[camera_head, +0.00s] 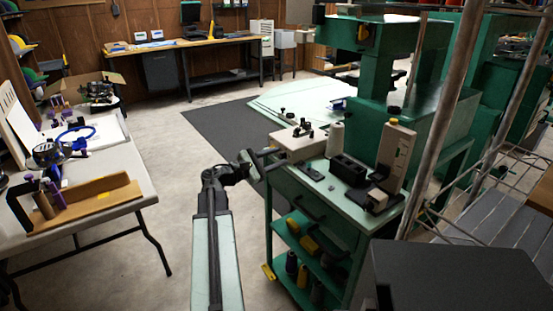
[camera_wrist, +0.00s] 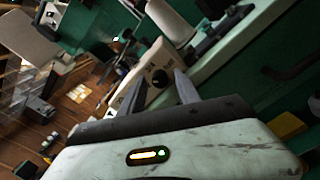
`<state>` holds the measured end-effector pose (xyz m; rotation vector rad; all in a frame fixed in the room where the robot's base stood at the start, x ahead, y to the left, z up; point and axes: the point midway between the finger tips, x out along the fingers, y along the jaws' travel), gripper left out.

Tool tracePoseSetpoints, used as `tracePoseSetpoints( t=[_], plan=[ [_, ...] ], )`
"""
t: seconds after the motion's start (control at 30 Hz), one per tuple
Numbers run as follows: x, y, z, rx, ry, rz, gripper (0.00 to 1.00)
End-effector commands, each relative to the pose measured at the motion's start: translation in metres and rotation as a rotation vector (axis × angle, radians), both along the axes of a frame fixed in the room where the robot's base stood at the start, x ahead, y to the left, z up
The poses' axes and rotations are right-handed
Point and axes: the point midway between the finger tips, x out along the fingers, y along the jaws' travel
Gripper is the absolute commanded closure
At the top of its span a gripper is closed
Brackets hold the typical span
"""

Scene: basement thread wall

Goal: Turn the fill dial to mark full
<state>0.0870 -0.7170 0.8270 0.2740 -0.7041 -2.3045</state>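The fill dial is a small round black knob (camera_wrist: 160,78) on the front of a cream-coloured box (camera_wrist: 150,66). In the head view the cream box (camera_head: 298,145) stands at the left end of the green cart's top; its dial is too small or hidden to make out there. My gripper (camera_head: 268,154) reaches the left side of the box. In the wrist view my gripper (camera_wrist: 157,82) is open, its two fingers apart with the dial showing between them. Whether they touch the dial, and the dial's marks, I cannot tell.
The green cart (camera_head: 300,200) also carries a white cone (camera_head: 335,138), a black block (camera_head: 348,169) and a tall cream stand (camera_head: 396,150). A folding table (camera_head: 125,165) with tools is at the left. Bare concrete floor (camera_head: 175,180) lies between.

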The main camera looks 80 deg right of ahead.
Motion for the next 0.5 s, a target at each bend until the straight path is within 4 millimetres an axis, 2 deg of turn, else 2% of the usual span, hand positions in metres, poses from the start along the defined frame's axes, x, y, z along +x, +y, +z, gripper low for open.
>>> tracePoseSetpoints(
  t=[0.37, 0.5],
  plan=[
    [-0.0009, 0.0004, -0.0011, 0.004, -0.002, -0.003, 0.56],
    [-0.0011, 0.0005, -0.0012, 0.057, 0.047, -0.003, 0.56]
  ],
)
